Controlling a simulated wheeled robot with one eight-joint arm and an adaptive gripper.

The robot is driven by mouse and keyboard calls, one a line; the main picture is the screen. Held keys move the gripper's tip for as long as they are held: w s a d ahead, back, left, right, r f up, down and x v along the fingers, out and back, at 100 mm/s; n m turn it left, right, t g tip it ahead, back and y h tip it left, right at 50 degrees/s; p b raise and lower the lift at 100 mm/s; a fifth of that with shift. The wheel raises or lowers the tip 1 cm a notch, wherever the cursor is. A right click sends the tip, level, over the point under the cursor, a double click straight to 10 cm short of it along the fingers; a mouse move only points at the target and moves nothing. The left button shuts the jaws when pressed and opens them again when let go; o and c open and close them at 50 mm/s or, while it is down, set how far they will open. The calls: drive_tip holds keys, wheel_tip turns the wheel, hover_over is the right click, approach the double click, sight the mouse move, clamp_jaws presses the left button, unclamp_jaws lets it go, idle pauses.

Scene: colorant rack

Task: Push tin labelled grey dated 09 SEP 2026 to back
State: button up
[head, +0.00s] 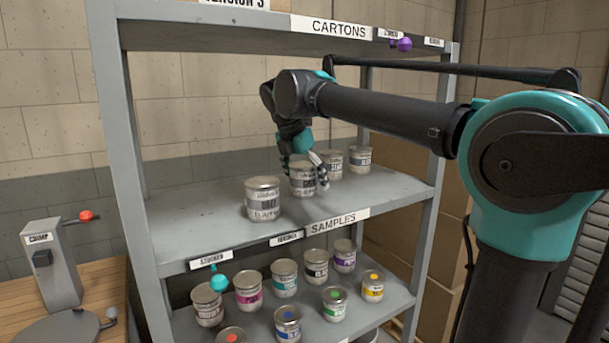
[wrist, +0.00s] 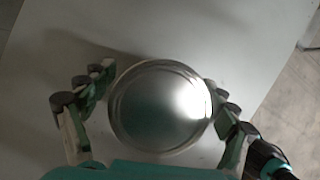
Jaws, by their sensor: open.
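Several tins with grey-looking labels stand upright on the middle shelf (head: 180,235); their dates are too small to read, so I cannot tell which is 09 SEP 2026. One tin (head: 302,184) sits beneath my gripper (head: 305,166). My gripper is open, pointing down, with a finger on either side of this tin. In the wrist view the tin's round metal lid (wrist: 160,105) lies between the spread fingers of my gripper (wrist: 152,113); whether they touch it I cannot tell. A nearer tin (head: 263,200) stands to the left. Two others (head: 332,164) (head: 359,159) stand to the right.
The lower shelf holds several coloured tins (head: 248,290). Grey posts (head: 120,140) bound the rack. The middle shelf is clear at left and behind the tins. A clamp device (head: 52,265) stands on a bench at left.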

drive_tip(key=c, duration=1.5)
drive_tip(key=shift+o, duration=0.2)
drive_tip(key=shift+w, duration=0.1)
